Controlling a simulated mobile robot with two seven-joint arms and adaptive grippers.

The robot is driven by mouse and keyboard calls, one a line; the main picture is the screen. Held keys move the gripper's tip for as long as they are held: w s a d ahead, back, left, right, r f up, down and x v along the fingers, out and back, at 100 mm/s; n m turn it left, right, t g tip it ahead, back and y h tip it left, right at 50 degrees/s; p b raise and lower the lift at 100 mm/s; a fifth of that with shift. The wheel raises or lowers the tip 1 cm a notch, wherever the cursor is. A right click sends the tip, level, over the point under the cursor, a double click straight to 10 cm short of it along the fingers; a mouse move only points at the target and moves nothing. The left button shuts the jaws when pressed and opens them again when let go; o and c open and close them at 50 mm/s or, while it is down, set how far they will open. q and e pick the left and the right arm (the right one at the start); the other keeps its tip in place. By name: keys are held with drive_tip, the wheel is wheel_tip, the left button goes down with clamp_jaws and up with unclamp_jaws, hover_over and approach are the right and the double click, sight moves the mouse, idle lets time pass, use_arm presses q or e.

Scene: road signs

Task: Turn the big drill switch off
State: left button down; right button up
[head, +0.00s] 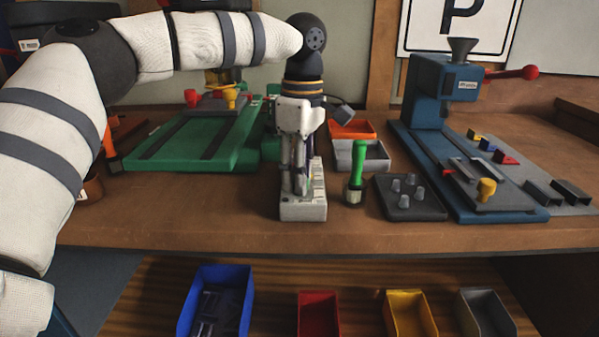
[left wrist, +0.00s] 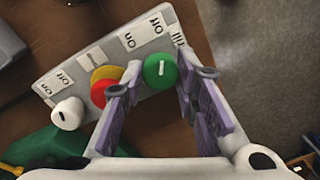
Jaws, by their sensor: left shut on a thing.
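A light grey switch box (head: 303,211) stands at the front of the bench; it also shows in the left wrist view (left wrist: 82,66). On it are a green knob (left wrist: 160,70) with a white mark, a red button (left wrist: 103,92) on a yellow base and a white knob (left wrist: 67,113), with On and Off labels. My left gripper (head: 299,188) points down over the box. In the left wrist view, its fingertips (left wrist: 161,78) are on both sides of the green knob, shut on it. In the head view the gripper hides the knobs. My right gripper is not in view.
A blue drill press (head: 430,95) stands right, a green machine base (head: 190,145) left. A green-handled tool (head: 357,165), dark peg tray (head: 410,208) and grey bin (head: 375,158) are close right of the box. A blue bin (head: 243,300) and other bins lie below the bench.

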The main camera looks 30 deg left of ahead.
use_arm(q)
drive_tip(key=shift+m, duration=0.3)
drive_tip(key=c, duration=1.2)
unclamp_jaws()
drive_tip(key=shift+c, duration=0.2)
wheel_tip(320, 180, up, 12)
drive_tip(key=shift+w, duration=0.3)
